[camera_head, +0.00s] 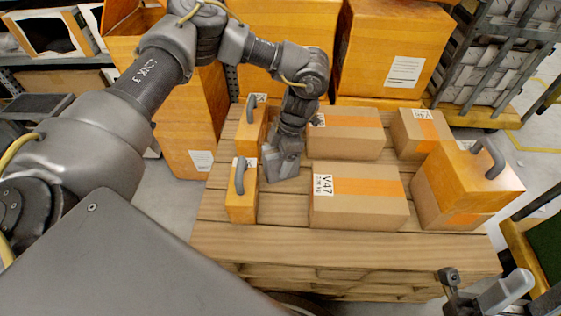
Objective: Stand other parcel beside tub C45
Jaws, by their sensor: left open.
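A brown cardboard parcel (362,210) with an orange band and a label reading V47 lies at the front middle of a slatted wooden platform. Another banded parcel (348,146) lies behind it, and a smaller one (418,138) stands at the back right. I cannot read C45 on anything, so I cannot tell which thing is tub C45. My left gripper (281,168) points down, open, between the orange handled boxes on the left and the parcels. I see nothing held in it. Part of my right gripper (487,296) shows at the bottom right; its jaws are unclear.
Orange boxes with grey handles stand at the front left (240,208) and back left (247,135). Another (462,172) sits on a carton at the right. The wooden platform (330,243) is bare along its front. Large orange crates (391,50) stand behind.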

